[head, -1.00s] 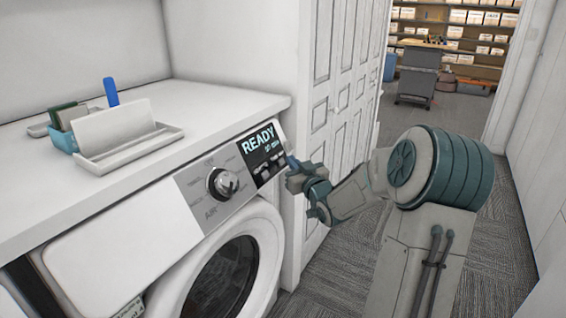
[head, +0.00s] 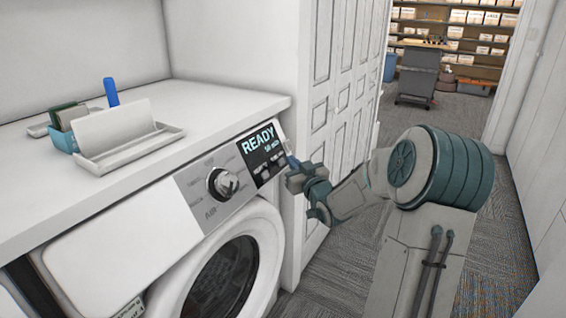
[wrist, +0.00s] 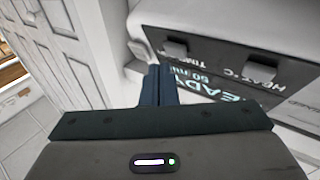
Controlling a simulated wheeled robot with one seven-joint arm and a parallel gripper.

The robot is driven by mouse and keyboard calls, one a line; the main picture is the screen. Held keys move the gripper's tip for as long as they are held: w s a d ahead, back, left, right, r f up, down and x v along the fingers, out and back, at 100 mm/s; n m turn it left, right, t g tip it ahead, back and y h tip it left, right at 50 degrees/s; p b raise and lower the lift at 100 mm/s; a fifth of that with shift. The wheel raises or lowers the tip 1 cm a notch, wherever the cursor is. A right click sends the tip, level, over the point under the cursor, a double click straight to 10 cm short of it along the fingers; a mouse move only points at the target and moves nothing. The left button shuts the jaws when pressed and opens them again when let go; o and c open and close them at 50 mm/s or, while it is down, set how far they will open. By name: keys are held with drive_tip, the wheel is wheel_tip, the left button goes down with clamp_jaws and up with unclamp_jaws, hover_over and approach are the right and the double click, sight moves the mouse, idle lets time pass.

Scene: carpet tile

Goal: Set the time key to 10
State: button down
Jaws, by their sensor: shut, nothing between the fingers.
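The washer's dark display panel (head: 262,152) reads READY with a small line that looks like 50 min. The wrist view shows the panel upside down (wrist: 215,75), with READY, 50 min and the labels TIME and HEAT °C. A raised grey key (wrist: 175,48) sits by the TIME label, and another key (wrist: 137,48) lies further left, near the panel's end. My gripper (head: 290,160) is shut and empty at the panel's right end. In the wrist view its dark blue fingers (wrist: 159,78) are together just below the left key. I cannot tell whether they touch the panel.
The round dial (head: 223,183) is left of the display, above the round door (head: 225,278). A white tray (head: 130,150) and a teal box with cards (head: 62,138) stand on the counter. White panelled doors (head: 340,90) are close behind my gripper.

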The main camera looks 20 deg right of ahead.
idle(0.3)
drive_tip(key=shift+w+a+f+b, duration=0.2)
drive_tip(key=shift+w+b, duration=0.05)
drive_tip(key=shift+b, duration=0.2)
drive_tip(key=shift+w+a+f+b, duration=0.2)
drive_tip(key=shift+w+b, duration=0.05)
drive_tip(key=shift+b, duration=0.1)
idle(0.5)
drive_tip(key=shift+s+r, duration=0.1)
drive_tip(key=shift+s+d+r+p, duration=0.25)
drive_tip(key=shift+s+d+p, duration=0.05)
drive_tip(key=shift+s+d, duration=0.15)
idle(0.4)
drive_tip(key=s+d+r+p, duration=0.2)
drive_tip(key=s, duration=0.1)
drive_tip(key=shift+s+d+r, duration=0.15)
drive_tip(key=shift+s+d, duration=0.1)
drive_tip(key=shift+d, duration=0.05)
